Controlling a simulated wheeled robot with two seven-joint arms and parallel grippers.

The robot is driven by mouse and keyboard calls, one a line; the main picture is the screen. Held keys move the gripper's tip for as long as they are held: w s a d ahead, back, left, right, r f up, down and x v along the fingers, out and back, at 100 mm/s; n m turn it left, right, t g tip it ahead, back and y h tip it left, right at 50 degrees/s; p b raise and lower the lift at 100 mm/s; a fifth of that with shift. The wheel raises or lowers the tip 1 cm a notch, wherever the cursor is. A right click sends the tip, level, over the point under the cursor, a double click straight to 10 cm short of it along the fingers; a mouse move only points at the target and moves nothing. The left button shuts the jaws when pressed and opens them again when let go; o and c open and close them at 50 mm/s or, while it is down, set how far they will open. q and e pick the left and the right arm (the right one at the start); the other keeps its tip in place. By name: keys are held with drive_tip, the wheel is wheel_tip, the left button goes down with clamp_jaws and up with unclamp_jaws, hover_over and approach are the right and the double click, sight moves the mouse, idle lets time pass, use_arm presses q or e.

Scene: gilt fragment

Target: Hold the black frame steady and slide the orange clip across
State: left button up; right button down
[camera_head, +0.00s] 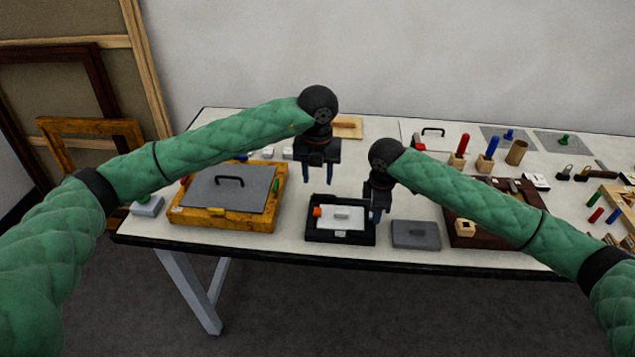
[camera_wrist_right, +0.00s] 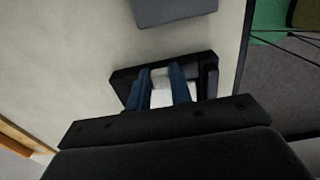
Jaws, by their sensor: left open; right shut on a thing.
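The black frame (camera_head: 338,238) lies near the table's front edge, with a white panel (camera_head: 343,225) inside it. The small orange clip (camera_head: 317,211) is at the left side of the frame. My right gripper (camera_head: 376,214) is at the frame's right side and shut on it. In the right wrist view, its blue fingers (camera_wrist_right: 166,86) reach down to the black frame (camera_wrist_right: 122,80) and partly hide it; the clip cannot be made out there. My left gripper (camera_head: 318,176) is open and empty, above and behind the frame's left part, apart from the clip.
A grey plate (camera_head: 416,235) lies just right of the frame. A dark brown board (camera_head: 490,238) and several pegs crowd the right. Bare table shows behind the black frame.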

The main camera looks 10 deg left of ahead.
idle(0.3)
drive_tip(key=c, duration=1.2)
unclamp_jaws()
drive_tip(key=shift+o, duration=0.2)
